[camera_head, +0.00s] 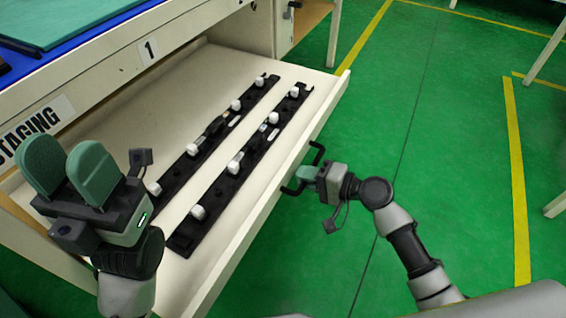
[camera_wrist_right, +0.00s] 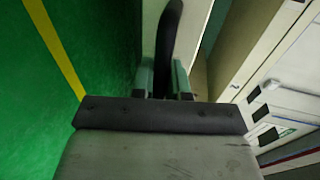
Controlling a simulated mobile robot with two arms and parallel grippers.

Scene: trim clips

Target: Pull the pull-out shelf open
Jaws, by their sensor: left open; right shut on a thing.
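The pull-out shelf (camera_head: 218,68) is a cream drawer-like tray, drawn well out from under the workbench. Its black handle (camera_head: 318,152) is on the front face. My right gripper (camera_head: 305,173) is shut on the handle. In the right wrist view the dark handle bar (camera_wrist_right: 168,45) runs between the green fingertips (camera_wrist_right: 162,82). My left gripper (camera_head: 68,170) is open and empty, raised above the shelf's near left part, and hides some of it.
Two black strips (camera_head: 238,160) with several white clips lie on the shelf. The bench front carries a "1" label (camera_head: 148,50) and a "STAGING" label (camera_head: 38,125). Green floor (camera_head: 430,120) with yellow lines lies clear to the right. Table legs stand at the far right.

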